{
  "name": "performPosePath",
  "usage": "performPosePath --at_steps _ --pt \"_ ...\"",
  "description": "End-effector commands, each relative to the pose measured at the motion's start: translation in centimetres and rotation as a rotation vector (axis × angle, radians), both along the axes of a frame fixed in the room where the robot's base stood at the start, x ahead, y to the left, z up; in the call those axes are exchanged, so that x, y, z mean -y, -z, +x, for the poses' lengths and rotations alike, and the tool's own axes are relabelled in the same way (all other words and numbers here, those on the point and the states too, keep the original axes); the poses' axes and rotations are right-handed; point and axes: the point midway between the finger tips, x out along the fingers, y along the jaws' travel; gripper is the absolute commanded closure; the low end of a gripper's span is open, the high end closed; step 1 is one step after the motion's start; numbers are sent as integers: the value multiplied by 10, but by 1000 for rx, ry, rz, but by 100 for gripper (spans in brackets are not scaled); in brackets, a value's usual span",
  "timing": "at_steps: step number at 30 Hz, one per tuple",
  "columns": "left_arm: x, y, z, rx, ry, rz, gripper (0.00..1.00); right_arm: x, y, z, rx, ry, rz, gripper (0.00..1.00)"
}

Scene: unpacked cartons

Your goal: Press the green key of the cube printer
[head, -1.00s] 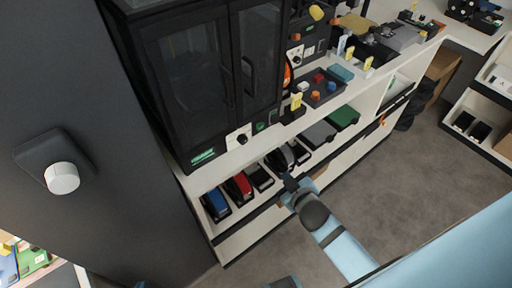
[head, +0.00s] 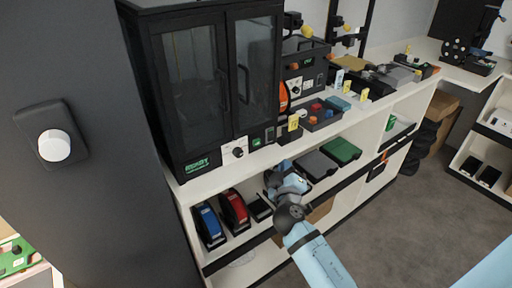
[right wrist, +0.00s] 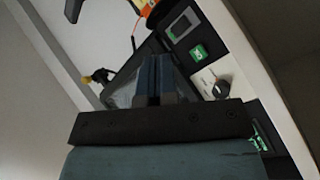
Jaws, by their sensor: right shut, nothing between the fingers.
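The cube printer (head: 205,85) is a tall black cabinet with two glazed doors on the white counter. Its lower front strip carries a lit green READY display, a black knob on a white plate, and the small green key (head: 257,141) at the right end. In the right wrist view the green key (right wrist: 198,52) is a bright green square between a grey screen and the knob. My right gripper (head: 272,177) is below the counter edge, in front of the lower shelf, apart from the key. In the right wrist view its fingers (right wrist: 151,78) are together and empty. My left gripper is out of view.
The counter edge (head: 230,172) lies between my right gripper and the printer's strip. The shelf below holds a blue device (head: 208,224), a red device (head: 235,210) and grey and green boxes. A tray (head: 322,118) with coloured parts stands right of the printer.

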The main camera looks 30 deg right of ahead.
Motion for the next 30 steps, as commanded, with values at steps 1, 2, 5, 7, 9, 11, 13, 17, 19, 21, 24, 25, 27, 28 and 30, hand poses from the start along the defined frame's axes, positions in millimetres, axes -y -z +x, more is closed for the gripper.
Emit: performPosePath --at_steps 1,2,5,7,9,11,13,17,19,21,24,25,27,28,30 --pt "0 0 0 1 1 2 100 0 0 0 -1 -1 0 100" --pt "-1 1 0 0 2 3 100 0 0 0 -1 -1 0 100" --pt "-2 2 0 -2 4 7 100 0 0 1 -1 -1 0 100" --pt "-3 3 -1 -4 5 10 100 -1 0 4 0 -1 0 100" --pt "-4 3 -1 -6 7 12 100 -1 -1 9 1 -2 0 100" --pt "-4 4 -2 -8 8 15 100 -2 0 16 0 -3 0 100" --pt "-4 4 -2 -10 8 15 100 -3 -1 25 0 -2 0 100" --pt "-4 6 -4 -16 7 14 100 -4 0 44 -1 -1 -1 100" --pt "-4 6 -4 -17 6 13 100 -5 0 54 0 -1 0 100" --pt "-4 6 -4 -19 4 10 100 -5 0 63 0 -1 0 100" --pt "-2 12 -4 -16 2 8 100 -6 2 74 1 -2 2 100" --pt "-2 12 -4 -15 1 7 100 -6 2 77 0 -1 2 100" --pt "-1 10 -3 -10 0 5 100 -7 2 82 0 -1 2 100" --pt "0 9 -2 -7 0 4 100 -7 2 83 0 -1 2 100" --pt "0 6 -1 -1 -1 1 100 -7 1 86 0 -1 2 100"
